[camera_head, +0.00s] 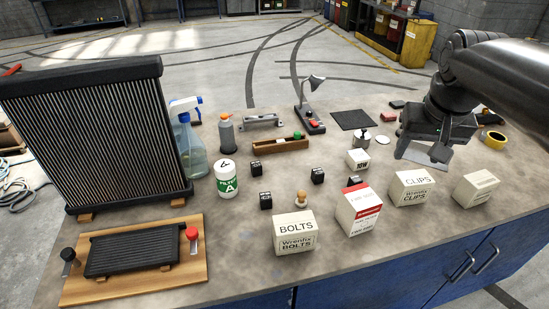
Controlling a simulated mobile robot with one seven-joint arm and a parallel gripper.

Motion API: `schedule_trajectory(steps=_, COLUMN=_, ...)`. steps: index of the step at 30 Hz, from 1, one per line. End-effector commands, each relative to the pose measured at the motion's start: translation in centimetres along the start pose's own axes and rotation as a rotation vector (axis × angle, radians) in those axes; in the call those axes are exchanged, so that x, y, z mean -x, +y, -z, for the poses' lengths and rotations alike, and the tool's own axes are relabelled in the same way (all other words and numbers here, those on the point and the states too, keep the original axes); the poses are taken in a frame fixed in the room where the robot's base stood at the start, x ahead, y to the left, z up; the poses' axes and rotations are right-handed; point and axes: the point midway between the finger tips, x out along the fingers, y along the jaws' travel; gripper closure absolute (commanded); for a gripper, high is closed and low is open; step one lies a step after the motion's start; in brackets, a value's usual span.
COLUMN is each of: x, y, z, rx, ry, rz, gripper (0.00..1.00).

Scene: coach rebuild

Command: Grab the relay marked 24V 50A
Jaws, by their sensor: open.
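Several small black relay cubes stand on the workbench (225,255). One relay (256,168) is right of the white filter jar, another (266,200) is nearer the front, and a third (318,175) is further right. Another small black block (354,181) shows partly behind the red and white box. White marks show on the cubes, but they are too small to read, so I cannot tell which is 24V 50A. My gripper (425,152) is at the right, above the bench, open and apart from the relays. Nothing shows between its fingers.
Boxes marked BOLTS (295,234) and CLIPS (411,187), and a red and white box (359,208), line the front. A wooden tray (279,146) lies behind the relays.

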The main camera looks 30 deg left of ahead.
Motion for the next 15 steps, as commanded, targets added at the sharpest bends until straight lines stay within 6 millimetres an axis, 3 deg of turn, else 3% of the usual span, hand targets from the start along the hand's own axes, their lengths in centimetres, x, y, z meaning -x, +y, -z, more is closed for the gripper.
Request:
schedule_trajectory(steps=1, x=-0.7, y=-1.4, z=1.8, rx=0.029, ry=-0.017, rz=0.009, gripper=0.45)
schedule_trajectory(steps=6, x=-2.7, y=-6.1, z=6.5, rx=0.112, ry=-0.061, rz=0.03, gripper=0.45)
schedule_trajectory(steps=15, x=-7.7, y=-16.3, z=12.6, rx=0.257, ry=-0.14, rz=0.064, gripper=0.45)
